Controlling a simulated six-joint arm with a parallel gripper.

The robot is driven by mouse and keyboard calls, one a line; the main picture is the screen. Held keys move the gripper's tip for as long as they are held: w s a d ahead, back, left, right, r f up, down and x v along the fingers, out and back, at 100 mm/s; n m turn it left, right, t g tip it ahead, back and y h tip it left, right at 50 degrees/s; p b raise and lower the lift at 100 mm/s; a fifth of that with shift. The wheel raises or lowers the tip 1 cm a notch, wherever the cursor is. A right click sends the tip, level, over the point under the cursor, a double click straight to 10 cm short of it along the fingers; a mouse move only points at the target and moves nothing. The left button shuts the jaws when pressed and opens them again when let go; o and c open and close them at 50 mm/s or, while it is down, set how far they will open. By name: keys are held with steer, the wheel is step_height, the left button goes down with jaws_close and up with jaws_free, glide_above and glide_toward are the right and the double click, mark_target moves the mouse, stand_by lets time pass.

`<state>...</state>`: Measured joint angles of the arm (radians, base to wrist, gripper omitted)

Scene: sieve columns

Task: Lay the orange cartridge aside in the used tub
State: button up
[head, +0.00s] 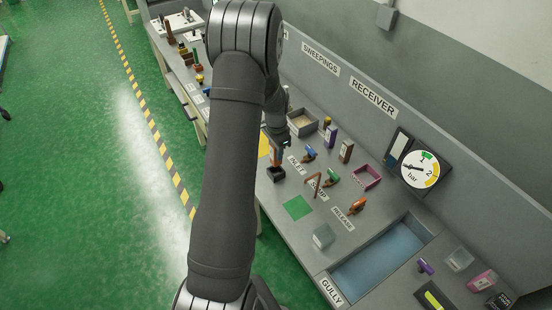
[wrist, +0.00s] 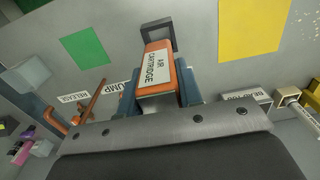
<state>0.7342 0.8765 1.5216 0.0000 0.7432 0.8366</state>
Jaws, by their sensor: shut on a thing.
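The orange cartridge (wrist: 157,65) has a white label reading AIR CARTRIDGE. My gripper (wrist: 160,88) is shut on it, with one blue-grey finger on each side. In the head view the cartridge (head: 276,158) hangs below my gripper (head: 277,148), partly hidden by my arm. A small dark open box (head: 277,174) stands on the bench just under the cartridge. In the wrist view that box (wrist: 160,29) shows past the cartridge's far end. I cannot tell whether the cartridge's tip is inside it or above it. No label marks this box as the used tub.
A green square (head: 297,208) and a yellow patch (head: 264,145) lie on the bench beside the box. Colored valve handles, a pink open tray (head: 367,178) and a pressure gauge (head: 419,169) stand to the right. The blue-floored gully (head: 380,262) is sunk at the front right.

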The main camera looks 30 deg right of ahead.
step_height(320, 180, up, 2)
steer(key=shift+r, duration=0.15)
steer(key=shift+s+d, duration=0.15)
steer(key=shift+d, duration=0.1)
steer(key=s+d+r, duration=0.1)
steer(key=s+d, duration=1.2)
steer(key=s, duration=0.2)
steer(key=s+d, duration=1.2)
steer(key=s, duration=0.4)
steer(key=shift+w+d+f, duration=0.4)
steer(key=shift+w+f, duration=1.4)
steer(key=shift+w, duration=0.1)
steer(key=shift+w+d+f, duration=0.45)
steer(key=shift+w+f, duration=1.35)
steer(key=shift+w, duration=0.05)
steer(key=shift+w+d+f, duration=0.4)
steer(key=shift+w+f, duration=1.4)
steer(key=shift+w, duration=0.1)
steer(key=shift+f, duration=0.1)
steer(key=o, duration=1)
